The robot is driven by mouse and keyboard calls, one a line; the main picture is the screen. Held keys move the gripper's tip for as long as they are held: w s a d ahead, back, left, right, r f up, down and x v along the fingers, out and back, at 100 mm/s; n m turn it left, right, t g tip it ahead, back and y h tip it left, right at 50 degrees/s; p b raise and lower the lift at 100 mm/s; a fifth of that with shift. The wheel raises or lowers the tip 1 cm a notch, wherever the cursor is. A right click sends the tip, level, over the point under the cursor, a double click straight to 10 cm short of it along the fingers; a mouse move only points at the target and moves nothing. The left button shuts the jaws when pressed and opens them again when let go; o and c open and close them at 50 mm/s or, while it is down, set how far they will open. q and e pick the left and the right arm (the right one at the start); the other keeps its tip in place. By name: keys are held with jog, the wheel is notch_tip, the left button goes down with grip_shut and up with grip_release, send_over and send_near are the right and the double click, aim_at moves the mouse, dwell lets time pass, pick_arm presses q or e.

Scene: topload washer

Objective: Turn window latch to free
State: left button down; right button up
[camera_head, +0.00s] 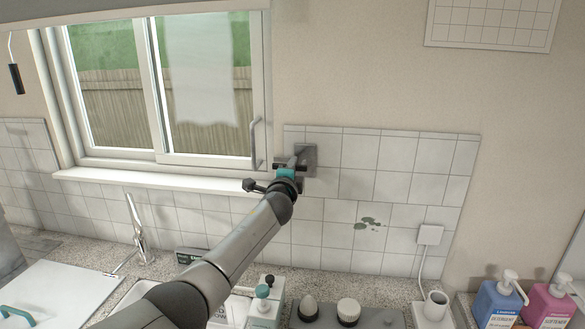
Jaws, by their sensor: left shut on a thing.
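The window latch (309,155) is a grey square plate with a short lever, on the wall just right of the window's lower right corner. My left arm comes up from the bottom, and its gripper (291,166) is at the latch, shut on its lever. The fingers and the dark wrist hide part of the lever, so its exact angle is hard to tell. The sliding window (157,80) has a white frame with a grey vertical handle (256,143) at its right side. My right gripper is not in view.
A white sill (110,181) runs below the window. A faucet (137,225) stands at the left. The tiled wall right of the latch is mostly clear.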

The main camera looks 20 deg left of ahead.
pick_arm(q)
jog(key=c, duration=0.8)
grip_release()
jog(key=shift+o, duration=0.2)
jog(key=shift+s, duration=0.1)
jog(key=v, duration=1.5)
jog(key=shift+p, duration=0.45)
